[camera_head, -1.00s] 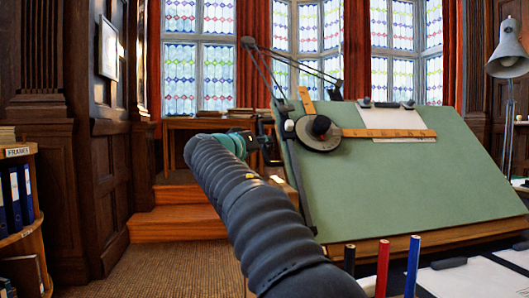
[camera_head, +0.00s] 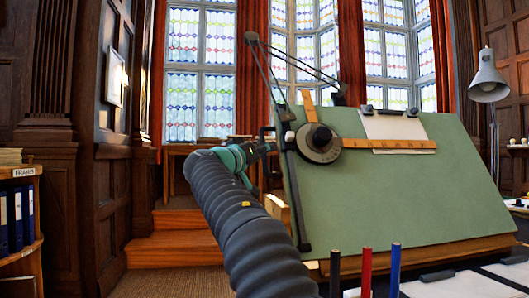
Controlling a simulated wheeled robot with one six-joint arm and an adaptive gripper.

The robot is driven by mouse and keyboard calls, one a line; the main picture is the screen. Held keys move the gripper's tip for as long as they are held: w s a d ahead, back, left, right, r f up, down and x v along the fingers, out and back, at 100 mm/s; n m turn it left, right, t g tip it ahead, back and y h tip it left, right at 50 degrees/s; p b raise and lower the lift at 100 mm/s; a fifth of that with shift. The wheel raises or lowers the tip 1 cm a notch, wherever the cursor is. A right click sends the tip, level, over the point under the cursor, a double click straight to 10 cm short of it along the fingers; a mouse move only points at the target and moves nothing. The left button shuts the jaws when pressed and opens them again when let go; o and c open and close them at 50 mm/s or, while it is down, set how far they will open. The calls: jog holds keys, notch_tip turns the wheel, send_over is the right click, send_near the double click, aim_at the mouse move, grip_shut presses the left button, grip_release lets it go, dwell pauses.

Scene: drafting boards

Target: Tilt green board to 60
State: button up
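The green board (camera_head: 400,195) stands steeply tilted on the right, its top edge leaning away from me. A drafting arm with a round dark protractor head (camera_head: 318,143) and wooden rulers lies on its upper left. A white sheet (camera_head: 393,126) is clipped at its top. My arm reaches up from the bottom centre. My gripper (camera_head: 269,140) is at the board's upper left edge, close beside or touching it. Its fingers are small, dark and partly hidden by the drafting arm, so I cannot tell whether they grip the edge. No angle scale is readable.
White sheets (camera_head: 458,285) lie at the lower right. A grey lamp (camera_head: 487,80) stands behind right. A shelf with blue binders (camera_head: 17,218) is at the left, wooden steps (camera_head: 172,248) behind my arm.

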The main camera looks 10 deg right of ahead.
jog(key=v, duration=1.2)
dwell(0.3)
